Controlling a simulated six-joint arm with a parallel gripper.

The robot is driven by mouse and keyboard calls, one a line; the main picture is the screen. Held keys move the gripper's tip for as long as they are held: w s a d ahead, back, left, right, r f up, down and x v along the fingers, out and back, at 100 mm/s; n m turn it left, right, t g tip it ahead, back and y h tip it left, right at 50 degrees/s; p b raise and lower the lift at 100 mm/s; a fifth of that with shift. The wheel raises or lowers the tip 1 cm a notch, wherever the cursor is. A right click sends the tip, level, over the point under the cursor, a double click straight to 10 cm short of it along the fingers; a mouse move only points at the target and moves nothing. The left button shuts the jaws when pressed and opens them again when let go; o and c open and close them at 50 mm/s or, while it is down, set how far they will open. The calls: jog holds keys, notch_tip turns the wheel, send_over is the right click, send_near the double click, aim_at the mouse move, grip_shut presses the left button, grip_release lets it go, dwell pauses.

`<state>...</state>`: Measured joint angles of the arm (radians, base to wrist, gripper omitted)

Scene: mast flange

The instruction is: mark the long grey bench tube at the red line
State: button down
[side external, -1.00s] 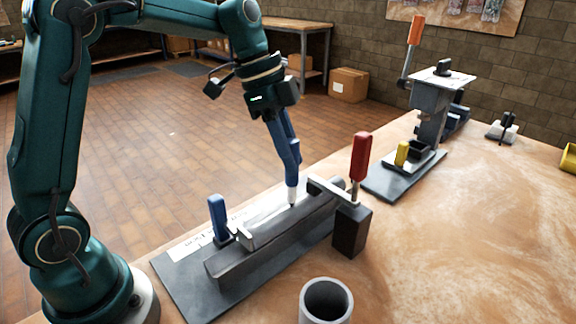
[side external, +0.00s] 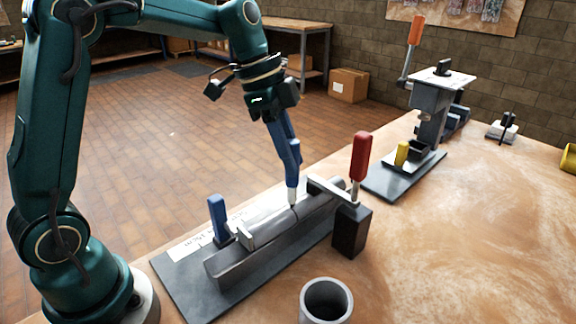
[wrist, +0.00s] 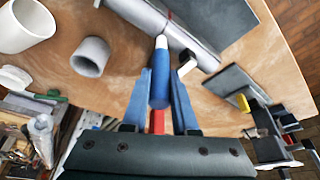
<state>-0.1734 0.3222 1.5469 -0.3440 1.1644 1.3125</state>
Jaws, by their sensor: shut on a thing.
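The long grey bench tube (side external: 270,225) lies along a fixture with a dark base plate (side external: 190,292). It also shows at the top of the wrist view (wrist: 135,8). A thin reddish line (wrist: 169,14) crosses the tube just beyond the pen tip. My gripper (side external: 291,168) is shut on a blue marker pen (wrist: 160,82) with a white front end. The pen points down at the tube, its tip at or just above the surface near the line. I cannot tell whether the tip touches.
A red-handled clamp (side external: 360,158) stands right of the pen, its arm reaching over the tube. A blue-handled clamp (side external: 218,217) stands left. A short grey hollow cylinder (side external: 325,300) stands in front. An orange-handled press (side external: 430,105) stands behind right.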

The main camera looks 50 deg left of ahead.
jog(key=shift+f, duration=0.1)
jog(key=shift+r, duration=3.55)
